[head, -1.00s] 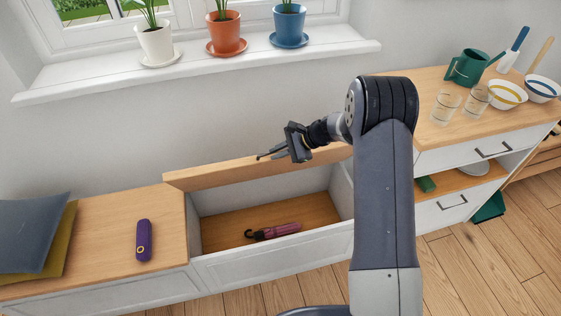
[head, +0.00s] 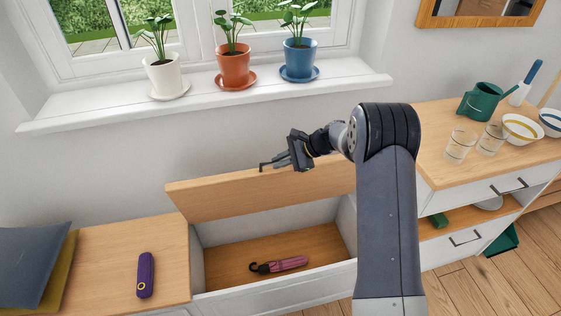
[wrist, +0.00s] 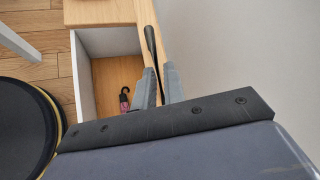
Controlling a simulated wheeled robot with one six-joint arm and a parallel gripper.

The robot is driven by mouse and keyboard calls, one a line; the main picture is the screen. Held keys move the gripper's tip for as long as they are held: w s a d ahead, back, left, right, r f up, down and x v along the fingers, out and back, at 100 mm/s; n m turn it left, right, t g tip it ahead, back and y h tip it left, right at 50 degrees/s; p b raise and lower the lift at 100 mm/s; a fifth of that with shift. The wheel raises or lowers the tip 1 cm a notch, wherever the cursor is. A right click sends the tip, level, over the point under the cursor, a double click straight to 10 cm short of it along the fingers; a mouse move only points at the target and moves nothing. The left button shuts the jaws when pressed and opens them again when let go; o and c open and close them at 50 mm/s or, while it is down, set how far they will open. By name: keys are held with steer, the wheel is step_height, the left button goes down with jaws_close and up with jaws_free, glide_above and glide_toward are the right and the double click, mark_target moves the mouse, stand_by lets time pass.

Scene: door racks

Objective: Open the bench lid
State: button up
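The bench lid (head: 255,195) is a wooden board tilted up at the back of the open bench compartment, its underside facing me. A black bar handle (head: 264,165) runs along its upper edge and also shows in the wrist view (wrist: 150,40). My gripper (head: 282,162) is at this edge, its two grey fingers on either side of the bar. In the wrist view my gripper (wrist: 159,90) appears closed on the handle, though the contact is partly hidden. The bench box (head: 205,255) has white walls and a wooden floor.
A pink folded umbrella (head: 280,264) lies inside the box. A purple cylinder (head: 146,275) and cushions (head: 30,265) are on the bench top at left. Potted plants stand on the windowsill (head: 110,112) above. Glasses (head: 460,145) and bowls stand on the right cabinet.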

steer(key=o, duration=0.4)
steer(key=shift+f, duration=0.1)
steer(key=shift+o, duration=0.2)
steer(key=v, duration=1)
steer(key=shift+d+r+b, duration=0.25)
steer(key=shift+d+b, duration=0.1)
steer(key=shift+b, duration=0.05)
steer(key=shift+a, duration=0.1)
steer(key=x, duration=1)
steer(key=shift+a+f+p, duration=0.1)
steer(key=shift+a+p, duration=0.1)
steer(key=shift+p, duration=0.2)
steer(key=shift+a+f, duration=0.1)
steer(key=shift+f, duration=0.15)
steer(key=shift+s+f, duration=0.15)
steer(key=shift+s, duration=0.25)
steer(key=shift+s+d, duration=0.2)
steer(key=shift+s, duration=0.15)
